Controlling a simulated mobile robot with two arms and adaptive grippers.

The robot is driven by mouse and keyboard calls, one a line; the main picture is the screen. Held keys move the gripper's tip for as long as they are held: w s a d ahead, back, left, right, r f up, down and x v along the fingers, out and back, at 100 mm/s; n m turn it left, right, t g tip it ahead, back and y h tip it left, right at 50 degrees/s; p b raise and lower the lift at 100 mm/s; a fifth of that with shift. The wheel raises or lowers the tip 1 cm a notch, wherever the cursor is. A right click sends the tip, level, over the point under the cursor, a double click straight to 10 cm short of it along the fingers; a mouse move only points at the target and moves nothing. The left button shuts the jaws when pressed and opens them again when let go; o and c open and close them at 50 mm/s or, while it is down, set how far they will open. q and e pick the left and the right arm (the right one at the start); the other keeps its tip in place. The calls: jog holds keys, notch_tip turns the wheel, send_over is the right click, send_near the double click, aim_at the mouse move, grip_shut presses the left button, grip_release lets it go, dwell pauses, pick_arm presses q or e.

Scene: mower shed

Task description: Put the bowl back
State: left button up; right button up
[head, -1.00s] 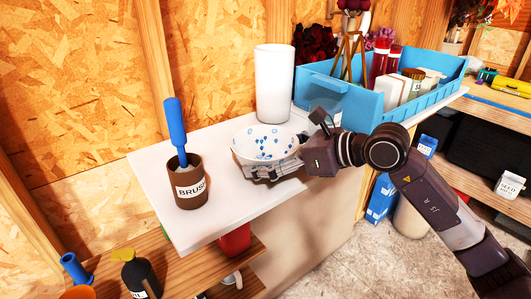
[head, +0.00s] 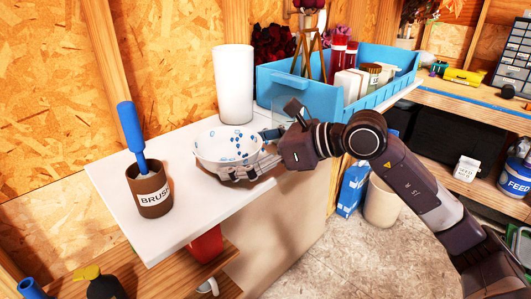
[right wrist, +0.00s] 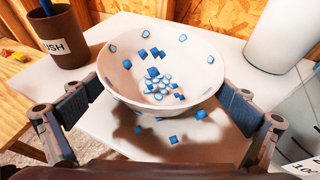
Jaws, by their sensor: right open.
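The white bowl (head: 213,150) with blue marks stands upright on the white tabletop (head: 118,182), near its front edge. In the right wrist view the bowl (right wrist: 128,101) shows blue and pale pieces or patches inside; I cannot tell whether they are loose or a pattern. My right gripper (head: 249,154) reaches in from the right. Its fingers are spread, one on each side of the bowl, and the wrist view (right wrist: 160,93) shows them open around it. Touch at the sides is unclear. My left gripper is not in view.
A brown brush cup (head: 152,192) with a blue-handled brush (head: 131,130) stands left of the bowl. A white cylinder (head: 234,85) stands behind it. A blue tray (head: 310,97) with bottles and boxes is at the back right.

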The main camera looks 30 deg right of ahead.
jog(key=b+v, duration=0.3)
jog(key=v, duration=0.5)
jog(key=shift+d+f, duration=0.1)
jog(key=shift+f, duration=0.1)
jog(key=shift+s+d+r+b, duration=0.3)
jog(key=shift+s+r+b, duration=0.05)
jog(key=shift+s+r, duration=0.05)
